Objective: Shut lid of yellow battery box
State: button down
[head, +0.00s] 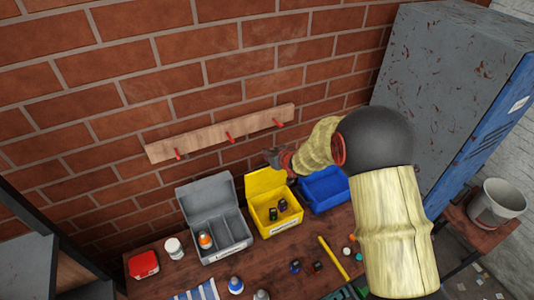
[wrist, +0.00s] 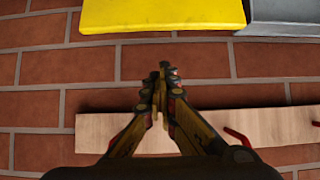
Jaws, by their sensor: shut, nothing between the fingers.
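The yellow battery box (head: 291,219) stands on the table against the brick wall, its yellow lid (head: 266,181) raised at the back. Several small dark batteries (head: 278,209) lie inside it. My gripper (head: 272,158) is shut and empty, above and behind the top edge of the raised lid, close to the wall. In the wrist view my gripper (wrist: 162,72) has its fingertips together, and the yellow lid (wrist: 160,14) shows at the top, apart from the fingertips.
A grey box (head: 228,244) with its lid up stands left of the yellow one, and a blue bin (head: 326,188) stands right. A wooden rail (head: 205,139) with red pegs is on the wall. Bottles, a red box (head: 143,264) and a yellow stick (head: 333,258) lie about the table.

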aim_at(265, 176)
jog(key=w+a+f, duration=0.1)
jog(key=w+f, duration=0.3)
jog(key=f, duration=0.3)
jog(key=shift+a, duration=0.35)
dwell(0.4)
jog(key=shift+s+f, duration=0.1)
